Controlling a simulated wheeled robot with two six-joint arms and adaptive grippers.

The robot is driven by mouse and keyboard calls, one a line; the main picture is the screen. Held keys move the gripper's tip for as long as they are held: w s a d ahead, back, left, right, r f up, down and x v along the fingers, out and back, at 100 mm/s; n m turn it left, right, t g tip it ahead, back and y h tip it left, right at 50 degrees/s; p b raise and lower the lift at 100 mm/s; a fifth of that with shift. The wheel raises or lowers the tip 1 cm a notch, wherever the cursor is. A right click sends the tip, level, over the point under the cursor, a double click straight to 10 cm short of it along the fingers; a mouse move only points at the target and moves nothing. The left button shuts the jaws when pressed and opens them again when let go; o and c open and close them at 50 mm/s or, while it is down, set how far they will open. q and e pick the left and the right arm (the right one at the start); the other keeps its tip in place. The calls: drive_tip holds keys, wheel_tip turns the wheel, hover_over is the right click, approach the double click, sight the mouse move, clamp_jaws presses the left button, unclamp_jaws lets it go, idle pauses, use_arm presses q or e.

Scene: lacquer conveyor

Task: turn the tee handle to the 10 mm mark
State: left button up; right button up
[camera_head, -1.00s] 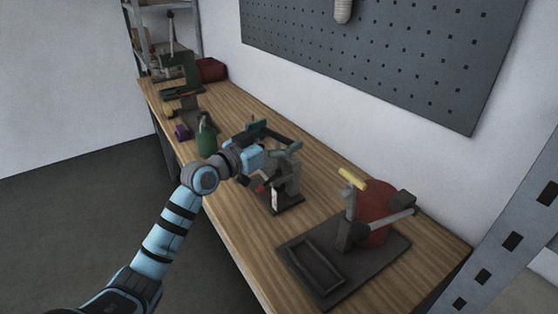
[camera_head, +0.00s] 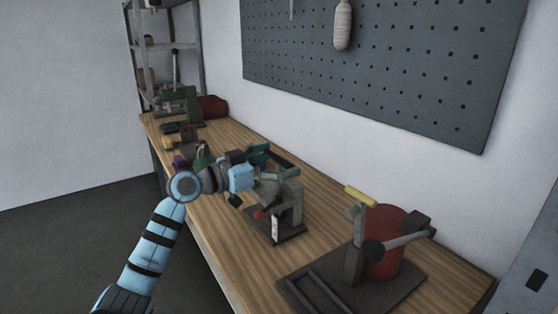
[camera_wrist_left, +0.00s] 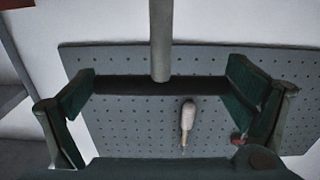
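My left gripper (camera_head: 269,164) is above the small grey stand (camera_head: 292,200), which has a red knob and a pale strip, perhaps the scale. The left wrist view shows the gripper (camera_wrist_left: 165,88) with its green-padded fingers spread wide. A dark crossbar (camera_wrist_left: 140,86), apparently the tee handle, lies between them with a grey rod (camera_wrist_left: 160,40) meeting it at its middle. I cannot tell whether the pads touch the bar's ends. In the head view the wrist and fingers hide much of the bar. The 10 mm mark is too small to read. My right gripper is out of view.
A fixture with a red cylinder (camera_head: 383,245), a yellow grip and a dark base stands at the near right of the wooden bench (camera_head: 228,252). Green tools and a dark red box (camera_head: 212,107) sit at the far end. A pegboard (camera_head: 400,70) is on the wall behind.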

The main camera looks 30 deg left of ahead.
use_arm(q)
drive_tip(key=shift+r, duration=0.1)
drive_tip(key=v, duration=0.7)
drive_tip(key=shift+s, duration=0.25)
drive_tip(key=shift+a, duration=0.1)
